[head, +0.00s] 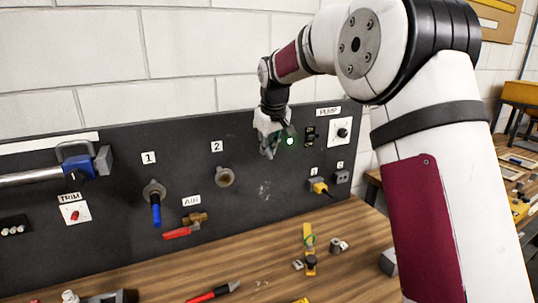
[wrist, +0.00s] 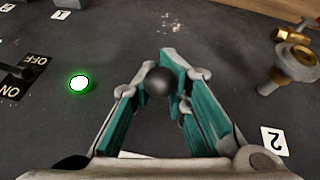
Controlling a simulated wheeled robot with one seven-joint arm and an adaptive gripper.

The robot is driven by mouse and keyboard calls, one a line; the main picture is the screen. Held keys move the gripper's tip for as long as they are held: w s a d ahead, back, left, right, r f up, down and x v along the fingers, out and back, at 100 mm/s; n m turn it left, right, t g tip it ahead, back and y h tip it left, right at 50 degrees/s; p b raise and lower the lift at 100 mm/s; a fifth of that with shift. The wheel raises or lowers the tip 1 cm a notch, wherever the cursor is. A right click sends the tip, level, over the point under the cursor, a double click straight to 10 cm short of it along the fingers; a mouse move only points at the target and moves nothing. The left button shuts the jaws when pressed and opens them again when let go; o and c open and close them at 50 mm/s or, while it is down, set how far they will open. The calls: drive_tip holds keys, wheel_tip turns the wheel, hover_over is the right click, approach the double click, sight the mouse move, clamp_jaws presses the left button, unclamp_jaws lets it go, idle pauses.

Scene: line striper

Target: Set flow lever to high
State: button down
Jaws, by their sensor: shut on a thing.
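My gripper (head: 269,153) is at the dark upright panel (head: 100,190), between the fitting marked 2 and the pump switch. In the wrist view, the two teal-padded fingers of my gripper (wrist: 160,85) are closed around a black ball knob (wrist: 157,81). The knob appears to be the end of the flow lever. The lever's shaft and any low or high marks are hidden by my gripper, so its setting cannot be told. In the head view my gripper hides the knob.
A lit green lamp (head: 290,141) is close right of my gripper, with an ON/OFF switch (head: 310,136) and a pump knob (head: 342,132) beyond. Pipe fitting 2 (head: 225,177) is to the left. Loose parts and tools lie on the wooden bench (head: 262,262) below.

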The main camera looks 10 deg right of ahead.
drive_tip(key=shift+r+g, duration=0.3)
idle(0.4)
drive_tip(key=c, duration=1.8)
unclamp_jaws()
drive_tip(key=shift+o, duration=0.2)
drive_tip(key=v, duration=1.1)
drive_tip(key=shift+s+r, duration=0.15)
drive_tip(key=shift+r, duration=0.25)
